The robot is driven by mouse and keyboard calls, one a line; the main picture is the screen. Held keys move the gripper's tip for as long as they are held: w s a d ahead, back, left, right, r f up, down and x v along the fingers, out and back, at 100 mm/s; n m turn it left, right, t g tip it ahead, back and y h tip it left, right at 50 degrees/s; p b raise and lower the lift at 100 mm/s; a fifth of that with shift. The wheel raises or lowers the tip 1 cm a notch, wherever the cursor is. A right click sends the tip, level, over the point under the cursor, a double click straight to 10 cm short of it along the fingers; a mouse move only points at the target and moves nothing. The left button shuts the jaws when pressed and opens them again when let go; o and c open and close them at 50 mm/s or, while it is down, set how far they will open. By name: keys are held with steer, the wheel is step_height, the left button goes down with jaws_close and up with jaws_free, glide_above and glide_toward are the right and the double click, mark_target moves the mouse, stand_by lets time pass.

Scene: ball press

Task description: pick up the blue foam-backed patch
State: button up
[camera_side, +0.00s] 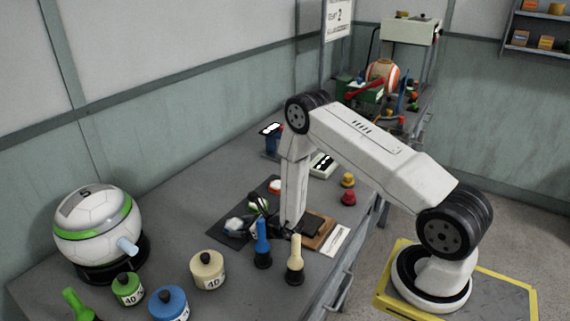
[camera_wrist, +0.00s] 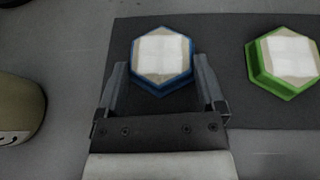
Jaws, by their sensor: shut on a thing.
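The blue-edged hexagonal patch (camera_wrist: 162,58) with a pale square on its top shows in the wrist view, over the left part of a dark mat (camera_wrist: 225,22). My gripper (camera_wrist: 161,68) has one finger on each side of it and is shut on it. I cannot tell whether the patch touches the mat or is held just above it. A green-edged patch (camera_wrist: 284,60) lies on the mat to the right in the wrist view.
A blue-handled tool (camera_side: 262,241) and a cream-handled tool (camera_side: 295,257) stand close to my gripper. Green (camera_side: 128,289), blue (camera_side: 169,303) and cream (camera_side: 208,270) pots stand at the front. A ball-shaped press (camera_side: 97,232) is at the left. Bare bench lies behind the mat.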

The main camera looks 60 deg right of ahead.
mark_target(242, 227)
step_height(242, 227, up, 10)
stand_by(0.8)
steer(key=shift+f, duration=0.15)
stand_by(0.4)
